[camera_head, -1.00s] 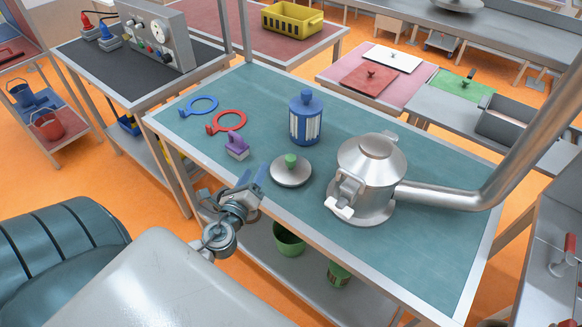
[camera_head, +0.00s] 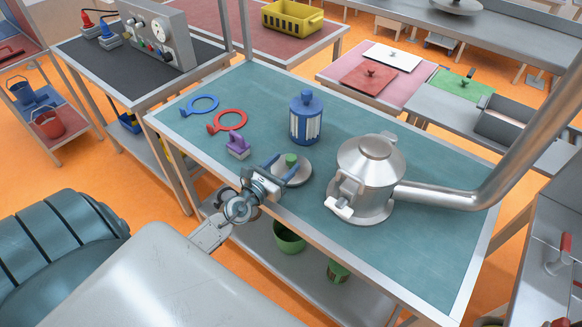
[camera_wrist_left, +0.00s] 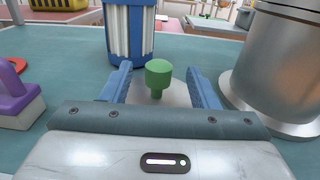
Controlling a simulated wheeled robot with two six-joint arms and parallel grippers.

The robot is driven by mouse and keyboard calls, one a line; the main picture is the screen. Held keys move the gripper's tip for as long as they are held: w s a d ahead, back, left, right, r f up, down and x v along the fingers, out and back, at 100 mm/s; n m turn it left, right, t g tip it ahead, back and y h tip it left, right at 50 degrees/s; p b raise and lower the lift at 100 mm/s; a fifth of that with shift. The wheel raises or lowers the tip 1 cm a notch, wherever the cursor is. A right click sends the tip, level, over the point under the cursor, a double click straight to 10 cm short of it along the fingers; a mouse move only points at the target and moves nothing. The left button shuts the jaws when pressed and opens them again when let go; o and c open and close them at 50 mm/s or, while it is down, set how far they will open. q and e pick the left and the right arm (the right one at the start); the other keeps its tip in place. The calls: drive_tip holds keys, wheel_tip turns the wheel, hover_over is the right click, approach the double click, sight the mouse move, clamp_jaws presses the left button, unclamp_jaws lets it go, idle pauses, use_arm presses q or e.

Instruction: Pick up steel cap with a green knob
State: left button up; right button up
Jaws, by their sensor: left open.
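The steel cap (camera_head: 298,173) is a flat round disc with a green knob (camera_head: 291,160) standing up at its middle. It lies on the teal table top, left of the steel vessel. My left gripper (camera_head: 281,166) is open, and its blue fingers reach over the cap from the near left. In the left wrist view the green knob (camera_wrist_left: 158,76) stands between the two open fingers, a little ahead of the palm. I cannot tell whether the fingers touch the cap. The cap's near part is hidden by the gripper. My right gripper is not in view.
A steel vessel (camera_head: 370,160) with a thick pipe stands right of the cap. A blue and white canister (camera_head: 305,118) stands behind it. A purple-handled block (camera_head: 237,146) and red (camera_head: 230,119) and blue (camera_head: 203,103) rings lie to the left. The table's near edge runs under my left arm.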

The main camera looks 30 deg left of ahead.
sight(288, 160)
use_arm(q)
drive_tip(key=w, duration=0.4)
drive_tip(key=shift+w+d, duration=0.1)
drive_tip(key=shift+w, duration=0.1)
drive_tip(key=shift+s, duration=0.1)
drive_tip(key=shift+c, duration=0.2)
clamp_jaws()
